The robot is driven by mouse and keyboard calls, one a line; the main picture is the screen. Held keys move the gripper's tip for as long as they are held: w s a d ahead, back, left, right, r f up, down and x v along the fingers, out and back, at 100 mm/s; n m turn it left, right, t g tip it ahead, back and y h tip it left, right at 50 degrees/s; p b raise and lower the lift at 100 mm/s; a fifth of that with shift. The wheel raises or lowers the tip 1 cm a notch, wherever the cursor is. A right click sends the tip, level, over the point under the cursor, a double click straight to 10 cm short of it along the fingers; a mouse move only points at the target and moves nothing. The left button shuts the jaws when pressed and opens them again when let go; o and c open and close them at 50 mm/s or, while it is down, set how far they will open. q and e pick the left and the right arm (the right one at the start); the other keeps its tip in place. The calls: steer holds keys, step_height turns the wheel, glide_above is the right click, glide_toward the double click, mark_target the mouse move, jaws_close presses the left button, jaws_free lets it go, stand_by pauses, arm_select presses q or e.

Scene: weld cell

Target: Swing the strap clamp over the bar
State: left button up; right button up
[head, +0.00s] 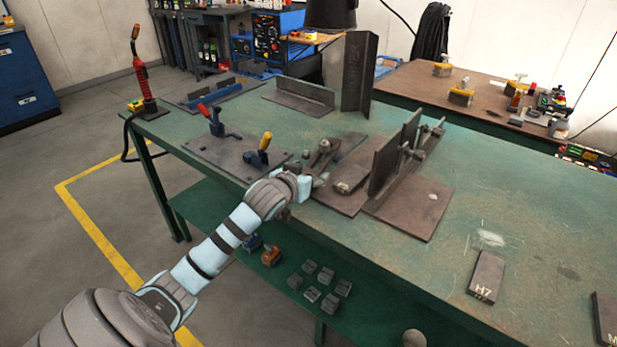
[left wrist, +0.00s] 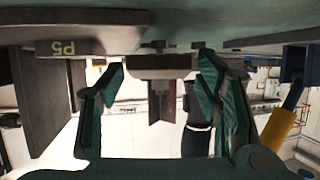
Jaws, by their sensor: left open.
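The strap clamp (head: 324,150) appears to be the short metal arm on the dark fixture plate, left of a flat bar (head: 350,179). In the left wrist view, which is upside down, a brown block (left wrist: 158,66), probably the clamp's near end, lies between my fingers without clear contact. The bar shows there with the mark P5 (left wrist: 62,48), outside the fingers. My left gripper (head: 307,185) is at the front edge of the fixture; its fingers are apart in the left wrist view (left wrist: 160,95). Its fingertips are hard to make out in the head view. My right gripper is out of sight.
An upright plate (head: 390,165) stands right of the bar. Toggle clamps with a yellow handle (head: 265,141) and a red handle (head: 203,110) stand to the left. A tall steel angle (head: 358,72) rises behind. A block marked H7 (head: 487,276) lies on the clearer right side.

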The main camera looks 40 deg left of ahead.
arm_select(q)
steer(key=shift+c, duration=0.4)
steer(key=c, duration=0.3)
jaws_close()
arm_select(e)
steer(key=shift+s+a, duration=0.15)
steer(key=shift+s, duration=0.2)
